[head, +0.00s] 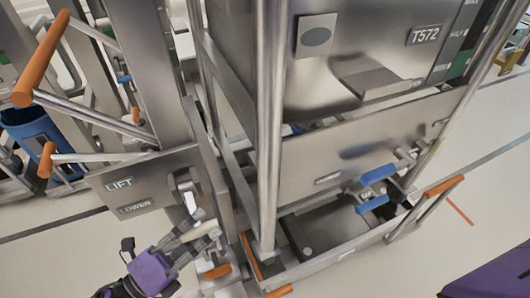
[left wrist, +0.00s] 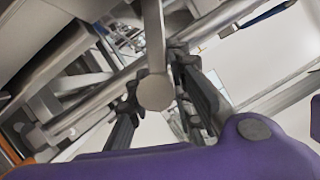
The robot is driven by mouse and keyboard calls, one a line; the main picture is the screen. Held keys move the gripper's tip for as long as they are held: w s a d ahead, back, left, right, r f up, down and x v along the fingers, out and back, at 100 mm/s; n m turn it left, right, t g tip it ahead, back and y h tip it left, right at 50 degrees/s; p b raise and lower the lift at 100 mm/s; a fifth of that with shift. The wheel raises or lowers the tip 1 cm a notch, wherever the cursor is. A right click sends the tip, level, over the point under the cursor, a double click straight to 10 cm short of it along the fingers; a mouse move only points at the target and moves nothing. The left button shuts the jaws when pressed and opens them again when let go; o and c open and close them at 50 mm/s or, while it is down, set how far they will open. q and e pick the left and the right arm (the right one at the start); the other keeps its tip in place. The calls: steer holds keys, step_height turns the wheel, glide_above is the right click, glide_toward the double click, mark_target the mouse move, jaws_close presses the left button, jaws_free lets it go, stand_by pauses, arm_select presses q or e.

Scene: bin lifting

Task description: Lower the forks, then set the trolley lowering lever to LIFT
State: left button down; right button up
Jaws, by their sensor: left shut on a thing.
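The trolley's lever panel (head: 155,176) is a steel plate with the label LIFT (head: 119,184) above the label LOWER (head: 134,208). The lowering lever (head: 190,198) hangs downward from its pivot, to the right of the LOWER label. My left gripper (head: 203,238) is at the lever's lower end, shut on it. In the left wrist view, the lever (left wrist: 154,45) comes down between the two dark fingers (left wrist: 160,95), its rounded end facing the camera. I cannot clearly make out the forks. My right gripper is not in view.
The steel bin (head: 360,50) marked T572 stands within a metal frame right of the lever. Blue handles (head: 378,174) are on its lower front. Orange-tipped bars (head: 38,65) stick out at the upper left, near a blue bin (head: 35,135). Pale floor is clear at the lower left.

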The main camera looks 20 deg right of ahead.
arm_select(q)
steer(key=shift+f, duration=0.4)
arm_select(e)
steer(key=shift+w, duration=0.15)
arm_select(q)
steer(key=c, duration=1.7)
jaws_free()
steer(key=shift+o, duration=0.7)
steer(key=shift+r, duration=0.15)
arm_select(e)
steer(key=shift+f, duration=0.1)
arm_select(q)
steer(key=shift+r, duration=0.1)
steer(key=shift+a, duration=0.2)
steer(key=v, duration=1.1)
steer(key=shift+a, duration=0.3)
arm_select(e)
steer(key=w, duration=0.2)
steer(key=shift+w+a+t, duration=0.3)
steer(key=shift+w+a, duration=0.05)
